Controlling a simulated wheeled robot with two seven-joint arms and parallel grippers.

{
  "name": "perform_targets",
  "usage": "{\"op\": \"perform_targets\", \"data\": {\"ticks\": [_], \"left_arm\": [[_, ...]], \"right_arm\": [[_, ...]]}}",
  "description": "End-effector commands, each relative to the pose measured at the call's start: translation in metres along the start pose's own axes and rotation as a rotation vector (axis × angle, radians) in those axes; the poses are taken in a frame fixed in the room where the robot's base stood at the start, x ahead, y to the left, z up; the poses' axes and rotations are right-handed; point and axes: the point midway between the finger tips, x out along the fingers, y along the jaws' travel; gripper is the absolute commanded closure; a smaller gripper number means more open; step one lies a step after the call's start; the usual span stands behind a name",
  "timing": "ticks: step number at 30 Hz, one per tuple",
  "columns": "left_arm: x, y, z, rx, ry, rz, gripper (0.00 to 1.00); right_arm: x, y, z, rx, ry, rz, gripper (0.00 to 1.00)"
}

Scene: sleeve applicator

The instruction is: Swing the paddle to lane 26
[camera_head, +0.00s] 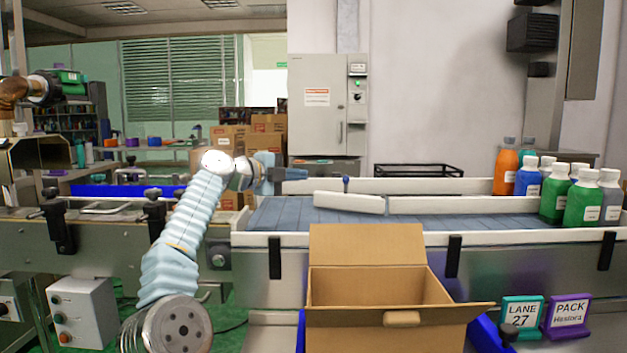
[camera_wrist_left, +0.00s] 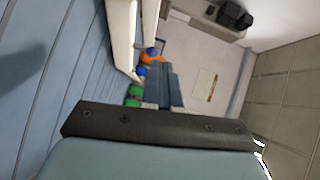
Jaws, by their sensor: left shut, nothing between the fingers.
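The paddle (camera_head: 349,202) is a short white bar over the blue-grey conveyor belt. It lies slightly askew, near a blue-topped pin (camera_head: 345,184) at the far rail. My left gripper (camera_head: 299,174) is shut and empty, left of the pin and above the paddle's left end in the head view; I see no contact. Its closed blue-grey fingers also show in the left wrist view (camera_wrist_left: 165,86), beside white bars; which of these is the paddle is unclear. A teal sign (camera_head: 522,314) reads LANE 27. No lane 26 sign is visible. My right gripper is out of view.
An open cardboard box (camera_head: 365,287) stands in front of the conveyor (camera_head: 450,225). Several orange, blue and green bottles (camera_head: 583,200) stand at the belt's right end. A purple PACK sign (camera_head: 567,315) is at lower right. The belt's middle is clear.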

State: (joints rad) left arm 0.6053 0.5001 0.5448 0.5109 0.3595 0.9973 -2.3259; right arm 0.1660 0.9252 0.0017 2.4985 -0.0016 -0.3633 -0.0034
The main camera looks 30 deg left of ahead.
Motion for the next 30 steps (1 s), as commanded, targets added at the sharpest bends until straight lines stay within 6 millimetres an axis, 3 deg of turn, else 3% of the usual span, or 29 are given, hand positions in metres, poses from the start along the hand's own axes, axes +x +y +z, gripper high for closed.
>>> {"op": "perform_targets", "data": {"ticks": [3, 9, 26, 30], "left_arm": [[-0.017, -0.002, 0.009, 0.0, -0.003, -0.001, 1.0], [-0.029, -0.003, 0.015, 0.0, 0.0, -0.001, 1.0], [-0.03, -0.003, 0.015, 0.0, 0.0, -0.001, 1.0], [-0.032, -0.018, 0.013, 0.001, 0.0, -0.001, 1.0]], "right_arm": [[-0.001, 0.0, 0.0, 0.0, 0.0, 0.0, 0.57], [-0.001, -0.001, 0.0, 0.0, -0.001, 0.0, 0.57], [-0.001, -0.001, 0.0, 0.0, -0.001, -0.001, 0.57], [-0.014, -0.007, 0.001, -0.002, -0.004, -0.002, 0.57]]}}
